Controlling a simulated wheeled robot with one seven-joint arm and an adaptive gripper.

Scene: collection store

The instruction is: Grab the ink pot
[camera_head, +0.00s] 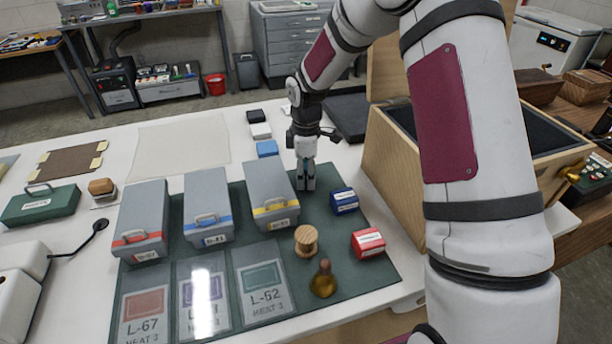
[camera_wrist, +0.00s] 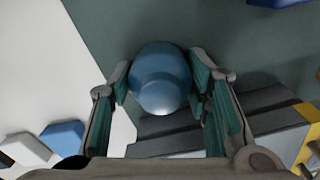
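A rounded, glossy blue pot (camera_wrist: 162,85), which looks like the ink pot, sits between the fingers of my gripper (camera_wrist: 160,75) in the wrist view. One finger is close against each side of it. A small gap or contact cannot be told apart. In the head view my gripper (camera_head: 305,180) points straight down at the back of the dark green mat (camera_head: 350,275), right of the yellow-striped grey box (camera_head: 268,185). The pot is mostly hidden there by the fingers. Whether it is lifted is unclear.
A blue block (camera_head: 344,200), a red block (camera_head: 368,243), a wooden spool (camera_head: 306,240) and a brass-coloured piece (camera_head: 323,282) stand in front of my gripper. A large open wooden case (camera_head: 395,155) is at right. Small blocks (camera_head: 267,148) lie behind left.

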